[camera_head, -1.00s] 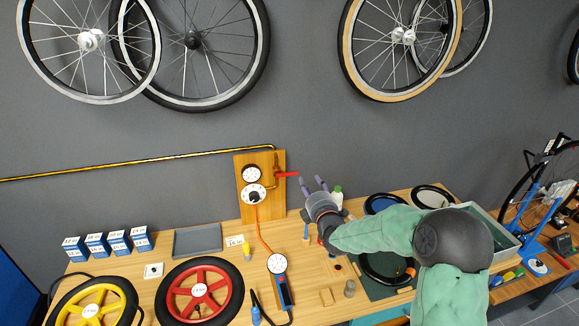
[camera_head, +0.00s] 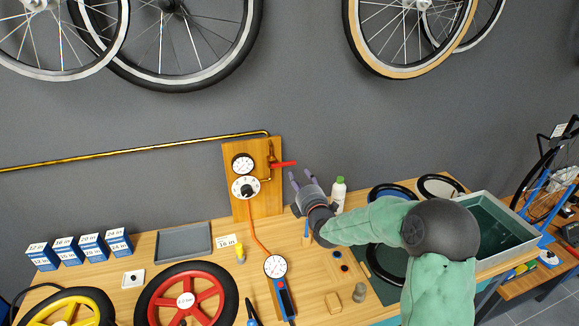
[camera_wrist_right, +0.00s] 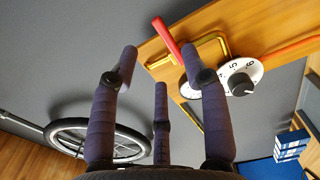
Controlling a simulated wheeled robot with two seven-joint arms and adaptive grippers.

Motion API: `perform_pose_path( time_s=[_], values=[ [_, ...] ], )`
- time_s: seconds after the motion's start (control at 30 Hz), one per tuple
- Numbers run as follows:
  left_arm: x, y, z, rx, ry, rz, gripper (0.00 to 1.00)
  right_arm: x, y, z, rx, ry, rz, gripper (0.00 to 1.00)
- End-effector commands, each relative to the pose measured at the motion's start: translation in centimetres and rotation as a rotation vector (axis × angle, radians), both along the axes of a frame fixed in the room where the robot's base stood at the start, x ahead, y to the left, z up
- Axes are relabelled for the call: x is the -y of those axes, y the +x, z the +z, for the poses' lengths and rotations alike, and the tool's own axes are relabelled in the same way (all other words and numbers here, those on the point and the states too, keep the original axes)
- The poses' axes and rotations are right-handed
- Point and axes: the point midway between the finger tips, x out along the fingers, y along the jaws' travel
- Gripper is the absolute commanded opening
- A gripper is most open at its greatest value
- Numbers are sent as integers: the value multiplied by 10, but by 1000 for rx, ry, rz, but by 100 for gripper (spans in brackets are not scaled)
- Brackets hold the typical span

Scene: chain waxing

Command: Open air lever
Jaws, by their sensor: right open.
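The red air lever (camera_head: 284,164) sticks out to the right from the brass pipe fitting on the wooden board (camera_head: 233,155). In the right wrist view the red lever (camera_wrist_right: 167,38) shows at the top, beyond my fingertips and between the two outer ones. My right gripper (camera_head: 300,174) is open and empty, just below and right of the lever's tip in the head view. Its spread fingers also show in the wrist view (camera_wrist_right: 160,62). I cannot tell whether a finger touches the lever; it looks apart. My left gripper is out of view.
A gauge (camera_head: 243,163) and a numbered dial (camera_head: 246,187) sit on the board left of the lever. An orange hose (camera_head: 255,237) runs down to a handheld gauge (camera_head: 275,266). A white bottle (camera_head: 338,195) with a green cap stands right of my gripper.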

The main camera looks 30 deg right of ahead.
Motion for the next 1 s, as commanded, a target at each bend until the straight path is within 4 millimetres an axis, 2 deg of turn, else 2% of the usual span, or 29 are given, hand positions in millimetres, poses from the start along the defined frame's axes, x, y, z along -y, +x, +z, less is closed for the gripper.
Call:
perform_pose_path(
  time_s=[0.17, 0.7, 1.0],
  values=[
    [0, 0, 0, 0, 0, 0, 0, 3, 13, 1, 2, 0, 0, 46],
    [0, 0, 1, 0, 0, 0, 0, 21, 89, 0, 0, 1, 0, 46],
    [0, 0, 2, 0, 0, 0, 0, 25, 104, 0, 1, 1, 0, 46]
  ],
)
